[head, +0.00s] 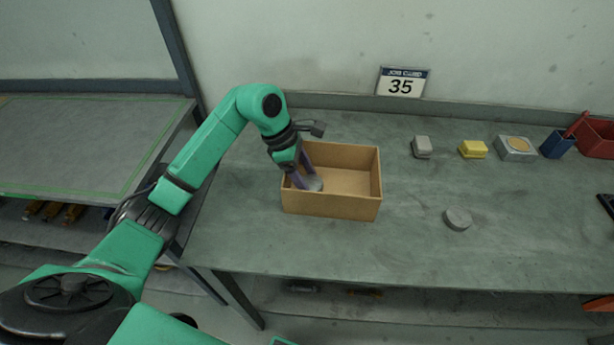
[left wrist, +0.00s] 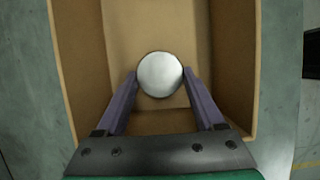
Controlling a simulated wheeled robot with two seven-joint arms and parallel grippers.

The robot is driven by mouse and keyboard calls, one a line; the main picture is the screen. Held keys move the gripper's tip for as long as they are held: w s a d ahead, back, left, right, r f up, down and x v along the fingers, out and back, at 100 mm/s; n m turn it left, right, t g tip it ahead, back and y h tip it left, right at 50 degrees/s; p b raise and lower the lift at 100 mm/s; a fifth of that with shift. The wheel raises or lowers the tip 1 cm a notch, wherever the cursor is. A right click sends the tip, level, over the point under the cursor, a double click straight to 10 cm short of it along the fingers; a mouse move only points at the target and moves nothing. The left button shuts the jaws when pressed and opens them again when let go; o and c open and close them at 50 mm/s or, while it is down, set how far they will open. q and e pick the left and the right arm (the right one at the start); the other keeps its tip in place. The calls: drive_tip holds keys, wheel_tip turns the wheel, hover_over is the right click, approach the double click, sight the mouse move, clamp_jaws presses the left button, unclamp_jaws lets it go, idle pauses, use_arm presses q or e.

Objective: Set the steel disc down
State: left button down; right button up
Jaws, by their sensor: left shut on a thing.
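The steel disc (left wrist: 160,75) is round, pale and shiny. It sits between the two purple fingers of my left gripper (left wrist: 160,82), which is shut on it. In the head view the disc (head: 313,184) shows inside the left part of the open cardboard box (head: 331,205), with my left gripper (head: 304,178) reaching down into the box from above. The box floor shows bare around the disc in the left wrist view. I cannot tell whether the disc touches the floor. My right gripper is not in view.
A grey disc (head: 457,218) lies on the bench (head: 410,245) right of the box. Behind it stand a grey block (head: 421,147), a yellow block (head: 473,150), a grey block with a tan round top (head: 516,148), a blue holder (head: 557,145) and a red bin (head: 594,137).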

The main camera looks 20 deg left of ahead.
use_arm(q)
drive_tip(key=shift+c, duration=2.1)
unclamp_jaws()
drive_tip(key=shift+f, duration=0.2)
drive_tip(key=o, duration=0.4)
drive_tip(key=shift+r, duration=0.1)
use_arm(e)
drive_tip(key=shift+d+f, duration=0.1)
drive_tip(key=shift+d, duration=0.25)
use_arm(q)
drive_tip(key=shift+r, duration=0.1)
drive_tip(key=shift+r, duration=0.2)
drive_tip(key=b+v, duration=0.2)
drive_tip(key=v, duration=0.9)
drive_tip(key=shift+a+r, duration=0.15)
drive_tip(key=shift+r, duration=0.15)
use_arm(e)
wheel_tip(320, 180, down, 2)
